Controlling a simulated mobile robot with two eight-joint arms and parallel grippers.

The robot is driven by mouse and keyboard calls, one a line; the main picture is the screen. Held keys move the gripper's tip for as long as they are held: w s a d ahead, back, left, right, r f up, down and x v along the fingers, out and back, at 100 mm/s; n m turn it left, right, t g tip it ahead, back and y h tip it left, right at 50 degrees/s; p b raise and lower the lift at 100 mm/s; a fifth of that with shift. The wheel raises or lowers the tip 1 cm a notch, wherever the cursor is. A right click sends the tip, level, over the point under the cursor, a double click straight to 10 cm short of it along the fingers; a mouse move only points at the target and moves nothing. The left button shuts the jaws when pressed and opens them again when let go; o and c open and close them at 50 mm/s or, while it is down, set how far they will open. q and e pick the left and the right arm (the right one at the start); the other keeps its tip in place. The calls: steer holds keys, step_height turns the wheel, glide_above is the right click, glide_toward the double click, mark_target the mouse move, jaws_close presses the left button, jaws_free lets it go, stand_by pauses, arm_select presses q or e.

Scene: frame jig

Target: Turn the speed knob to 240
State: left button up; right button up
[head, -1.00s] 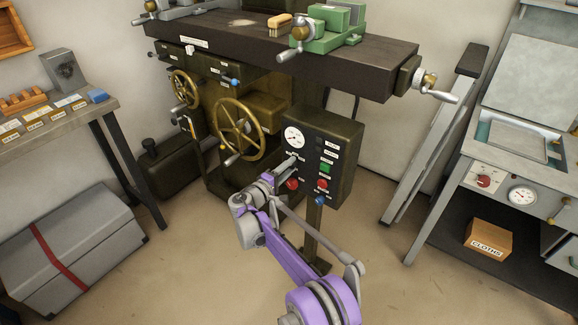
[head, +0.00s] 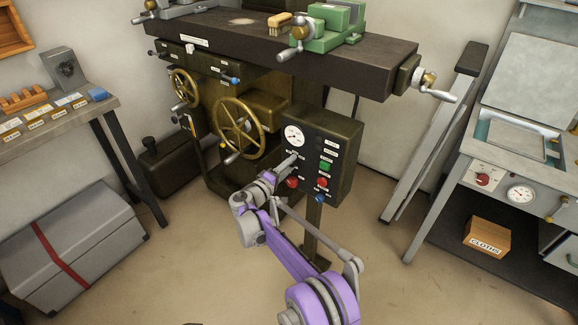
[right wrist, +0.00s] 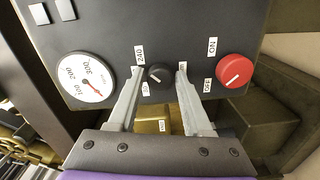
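The speed knob (right wrist: 160,77) is a small black knob with a pale mark, on the dark control panel (right wrist: 190,25). Small white labels stand around it; the upper-left one (right wrist: 139,54) appears to read 240. I cannot tell exactly which label the mark points at. My right gripper (right wrist: 159,74) is open, with one fingertip on each side of the knob and a small gap on both sides. In the head view my right gripper (head: 288,162) is at the panel's face and hides the knob. My left gripper is not in view.
A round white gauge (right wrist: 85,78) with a red needle and a red knob (right wrist: 237,71) flank the speed knob. In the head view a green button (head: 325,167) sits on the panel. A brass handwheel (head: 238,128) is close on the left.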

steer(key=shift+o, duration=1.1)
steer(key=shift+s, duration=0.1)
steer(key=p+v, duration=0.1)
steer(key=v, duration=0.9)
steer(key=shift+s+a, duration=0.2)
steer(key=shift+d+r, duration=0.1)
